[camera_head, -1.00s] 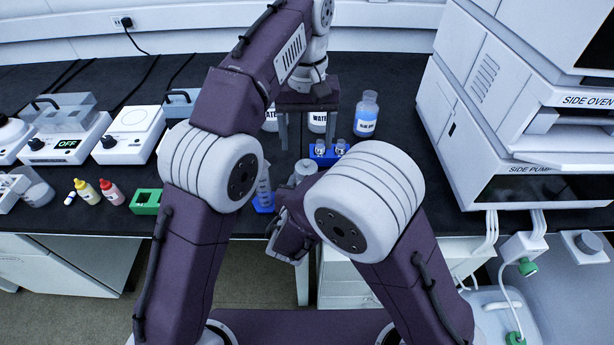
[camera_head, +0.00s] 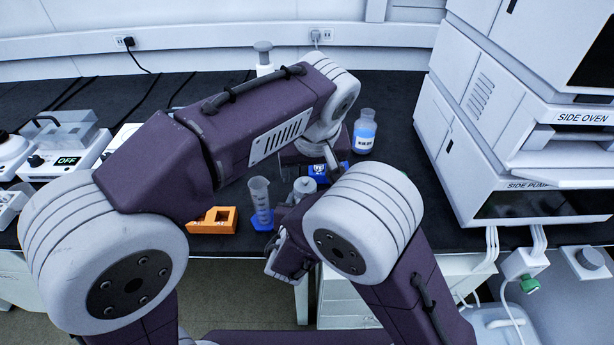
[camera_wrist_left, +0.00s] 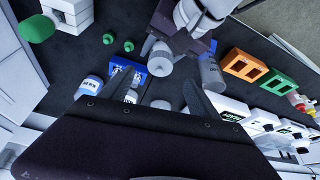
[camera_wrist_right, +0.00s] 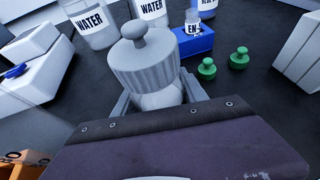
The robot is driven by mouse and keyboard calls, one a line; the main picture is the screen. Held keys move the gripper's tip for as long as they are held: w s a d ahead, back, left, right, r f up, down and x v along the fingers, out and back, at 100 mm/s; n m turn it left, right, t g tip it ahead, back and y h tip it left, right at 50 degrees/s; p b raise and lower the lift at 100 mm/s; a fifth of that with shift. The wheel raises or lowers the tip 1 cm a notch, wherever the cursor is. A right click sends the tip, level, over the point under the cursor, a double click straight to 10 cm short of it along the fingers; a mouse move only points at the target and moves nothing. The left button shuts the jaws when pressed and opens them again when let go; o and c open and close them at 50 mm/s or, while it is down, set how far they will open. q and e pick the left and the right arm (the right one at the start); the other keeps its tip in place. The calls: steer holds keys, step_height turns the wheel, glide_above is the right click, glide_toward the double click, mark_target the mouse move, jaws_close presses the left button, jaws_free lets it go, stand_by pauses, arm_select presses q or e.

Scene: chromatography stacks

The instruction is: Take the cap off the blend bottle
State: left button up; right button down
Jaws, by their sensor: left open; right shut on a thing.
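A pale bottle with a large ribbed grey cap and a round knob (camera_wrist_right: 140,58) is between the fingers of my right gripper (camera_wrist_right: 158,98), which is shut on it. I take it for the blend bottle; no label shows on it. The cap is on the bottle. The cap also shows in the head view (camera_head: 304,187) and in the left wrist view (camera_wrist_left: 160,66). My left gripper (camera_wrist_left: 160,92) is open and empty, its fingers apart, with the capped bottle ahead of it. In the head view the left arm hides much of the bench.
A blue rack (camera_wrist_right: 196,44) with small vials, two green caps (camera_wrist_right: 207,69) and water bottles (camera_wrist_right: 97,30) stand near. A graduated cylinder (camera_head: 259,198) and an orange rack (camera_head: 212,222) are to the left. The side pump stack (camera_head: 530,200) stands right.

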mark_target(306, 182)
arm_select(q)
steer(key=x, duration=0.7)
steer(key=shift+w+f, duration=0.15)
steer(key=shift+f, duration=0.05)
jaws_close()
steer(key=shift+r, duration=0.3)
steer(key=shift+r, duration=0.85)
step_height(306, 182, up, 4)
steer(key=shift+r, duration=0.1)
arm_select(e)
steer(key=c, duration=0.6)
jaws_free()
steer(key=shift+o, duration=0.2)
